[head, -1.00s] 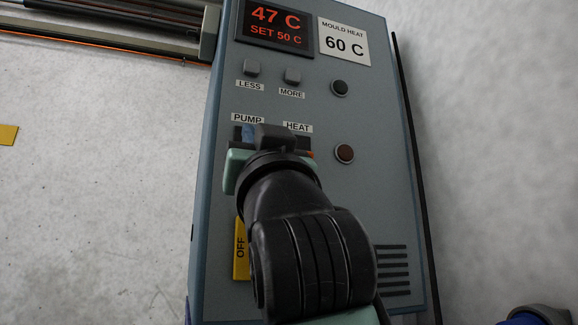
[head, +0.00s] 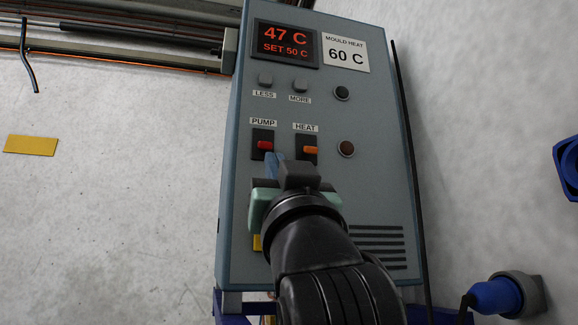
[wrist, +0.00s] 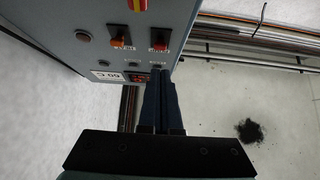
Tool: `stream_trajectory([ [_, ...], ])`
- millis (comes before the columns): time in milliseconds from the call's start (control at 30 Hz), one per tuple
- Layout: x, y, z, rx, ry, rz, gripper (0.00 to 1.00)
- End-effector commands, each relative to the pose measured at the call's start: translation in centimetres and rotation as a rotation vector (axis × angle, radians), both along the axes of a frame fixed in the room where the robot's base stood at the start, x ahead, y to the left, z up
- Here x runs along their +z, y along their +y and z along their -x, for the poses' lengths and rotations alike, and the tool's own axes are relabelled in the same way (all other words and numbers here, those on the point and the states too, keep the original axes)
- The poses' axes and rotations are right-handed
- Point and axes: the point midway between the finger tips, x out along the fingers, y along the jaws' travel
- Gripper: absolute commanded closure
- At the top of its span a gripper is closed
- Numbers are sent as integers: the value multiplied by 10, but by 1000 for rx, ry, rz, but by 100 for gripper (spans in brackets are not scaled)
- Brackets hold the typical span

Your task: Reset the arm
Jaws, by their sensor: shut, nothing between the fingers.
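My gripper (head: 275,160) is shut and empty in front of the blue-grey control box (head: 385,200), just below the switches. In the wrist view its two dark fingers (wrist: 161,78) lie side by side, with the box beyond them. The red PUMP switch (head: 264,145) and the orange HEAT switch (head: 310,150) show clear of the fingers. The display (head: 285,43) reads 47 C and SET 50 C. My wrist covers the lower middle of the box and most of a yellow label.
A sign (head: 346,52) reads MOULD HEAT 60 C. Two buttons, LESS (head: 265,80) and MORE (head: 300,86), sit above the switches. Pipes (head: 130,45) run along the upper left. A blue connector (head: 495,297) is at the lower right. The pale floor at left holds a yellow strip (head: 30,146).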

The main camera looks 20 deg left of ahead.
Motion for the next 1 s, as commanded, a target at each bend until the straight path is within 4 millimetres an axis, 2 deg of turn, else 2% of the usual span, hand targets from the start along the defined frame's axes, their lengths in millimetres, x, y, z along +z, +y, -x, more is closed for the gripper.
stream_trajectory([
  [400, 0, 0, 0, -1, 0, -1, 100],
  [533, -10, -8, 3, -25, -5, -6, 100],
  [667, -35, -30, 13, -101, -22, -18, 100],
  [767, -58, -54, 27, -187, -38, -27, 100],
  [1000, -109, -112, 73, -418, -60, -34, 100],
])
